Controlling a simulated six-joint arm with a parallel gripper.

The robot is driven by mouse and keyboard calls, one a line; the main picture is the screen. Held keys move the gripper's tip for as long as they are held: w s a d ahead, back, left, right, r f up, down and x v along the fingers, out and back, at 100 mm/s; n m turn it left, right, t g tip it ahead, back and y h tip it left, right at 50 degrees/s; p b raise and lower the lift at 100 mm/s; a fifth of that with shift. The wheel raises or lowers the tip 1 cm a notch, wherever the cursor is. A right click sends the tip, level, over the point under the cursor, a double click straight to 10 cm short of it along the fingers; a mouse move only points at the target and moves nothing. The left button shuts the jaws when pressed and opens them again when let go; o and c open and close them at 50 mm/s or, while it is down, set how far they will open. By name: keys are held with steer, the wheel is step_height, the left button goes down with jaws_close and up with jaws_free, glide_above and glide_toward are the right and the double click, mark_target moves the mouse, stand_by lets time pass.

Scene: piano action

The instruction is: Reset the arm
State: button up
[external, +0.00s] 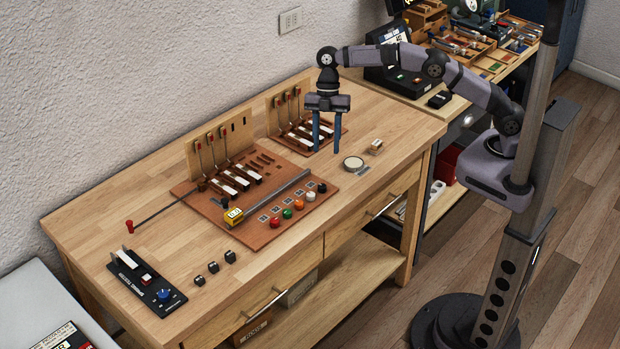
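My gripper (326,134) hangs down over the right part of the wooden workbench, above the bench top. Its two blue fingers are spread apart with nothing visible between them. My arm reaches in from its column at the right, bent at the elbow. The gripper is to the right of the brown piano action board (262,233) and in front of part of a smaller action board (292,141). A round pale disc (353,163) lies to the right of the fingers.
The workbench (120,205) holds a spring tester (147,283), several small black blocks (214,267), a red-ended rod (129,226) and a yellow-ended bar (234,216). A small block (376,146) lies near the disc. A cluttered second bench stands behind at right. Bench top is clear at front centre-right.

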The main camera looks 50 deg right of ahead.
steer(key=s+d+m+t+h, duration=0.2)
steer(key=d+m, duration=1)
steer(key=d, duration=0.9)
steer(key=s+d+f+m+p, duration=0.1)
steer(key=s+d+f+m, duration=0.1)
steer(key=s+d+m, duration=0.3)
steer(key=s+d+f+m+h, duration=0.1)
steer(key=s+d+f+m, duration=0.2)
steer(key=s+d+m, duration=0.3)
steer(key=s+d, duration=0.5)
steer(key=s, duration=0.1)
steer(key=shift+s+d+p, duration=0.15)
steer(key=shift+s+p, duration=0.15)
steer(key=shift+p, duration=0.05)
